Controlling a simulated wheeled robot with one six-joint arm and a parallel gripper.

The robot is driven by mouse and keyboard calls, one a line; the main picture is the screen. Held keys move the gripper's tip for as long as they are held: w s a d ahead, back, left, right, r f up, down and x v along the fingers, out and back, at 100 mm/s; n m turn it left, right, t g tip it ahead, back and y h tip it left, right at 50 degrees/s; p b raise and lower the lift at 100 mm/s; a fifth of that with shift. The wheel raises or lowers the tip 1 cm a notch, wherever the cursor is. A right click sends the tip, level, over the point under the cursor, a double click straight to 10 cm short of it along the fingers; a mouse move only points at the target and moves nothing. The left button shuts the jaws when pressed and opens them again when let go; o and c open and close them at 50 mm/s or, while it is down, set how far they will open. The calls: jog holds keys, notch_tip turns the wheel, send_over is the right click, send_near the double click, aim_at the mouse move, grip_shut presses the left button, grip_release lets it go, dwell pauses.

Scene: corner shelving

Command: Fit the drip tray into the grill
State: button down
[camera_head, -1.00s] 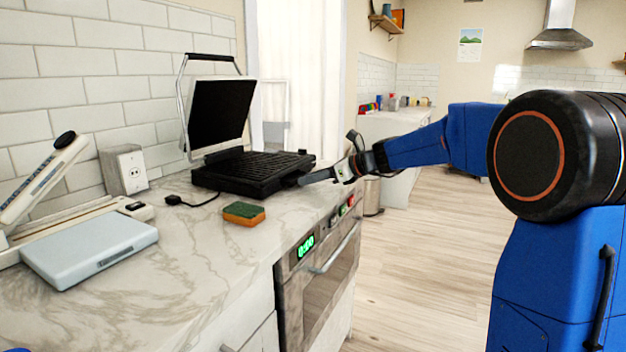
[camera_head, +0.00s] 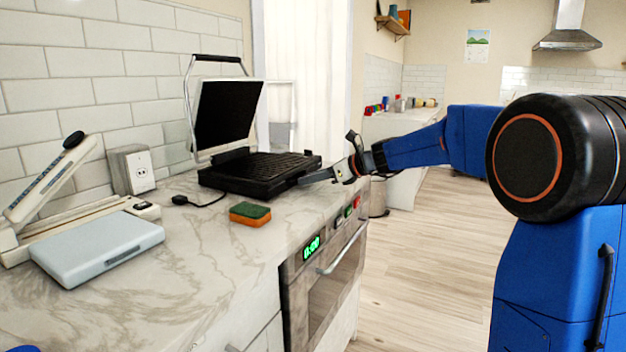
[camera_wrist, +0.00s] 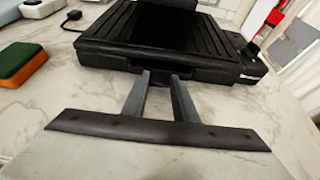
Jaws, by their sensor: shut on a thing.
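The black contact grill (camera_head: 262,172) stands on the counter with its lid (camera_head: 227,115) raised; its ribbed plate also shows in the wrist view (camera_wrist: 150,28). My gripper (camera_head: 335,173) is at the grill's front right side, low over the counter edge. It is shut on the drip tray (camera_head: 314,180), a thin dark piece whose end meets the grill's front. In the wrist view my gripper's two fingers (camera_wrist: 160,80) reach to the dark front edge under the plate. How deep the tray sits inside the grill is hidden.
A green and orange sponge (camera_head: 250,213) lies in front of the grill. The grill's plug (camera_head: 180,200) and cord lie to its left, near an outlet box (camera_head: 132,170). A pale sealing device (camera_head: 95,248) stands further left. An oven (camera_head: 325,270) is below the counter.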

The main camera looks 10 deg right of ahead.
jog(key=shift+w+a, duration=0.35)
jog(key=shift+a, duration=0.2)
jog(key=c, duration=1.3)
grip_release()
jog(key=shift+c, duration=0.2)
jog(key=shift+d, duration=0.1)
jog(key=v, duration=1.7)
jog(key=shift+s, duration=0.2)
jog(key=shift+d, duration=0.15)
